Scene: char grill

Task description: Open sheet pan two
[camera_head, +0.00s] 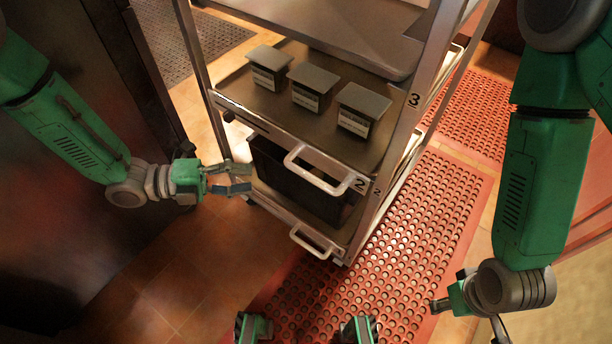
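Sheet pan two (319,133) is a flat tan pan on the middle level of the metal rack. A white handle (318,179) sticks out from its front, with a label "2" at the right end. Three dark containers with grey lids (313,85) stand on the pan. The pan appears to sit inside the rack. My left gripper (246,178) is left of and slightly lower than the handle in the picture, near the rack's left front; its fingers are apart, with nothing between them. My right gripper (441,305) is low at right, away from the rack, partly hidden by its wrist.
A top pan hangs above, beside a label "3" (414,99) on the rack's right post. A lower level has another white handle (313,244) and a dark bin (290,183). A red perforated mat (400,265) covers the floor in front and right. A dark cabinet stands at left.

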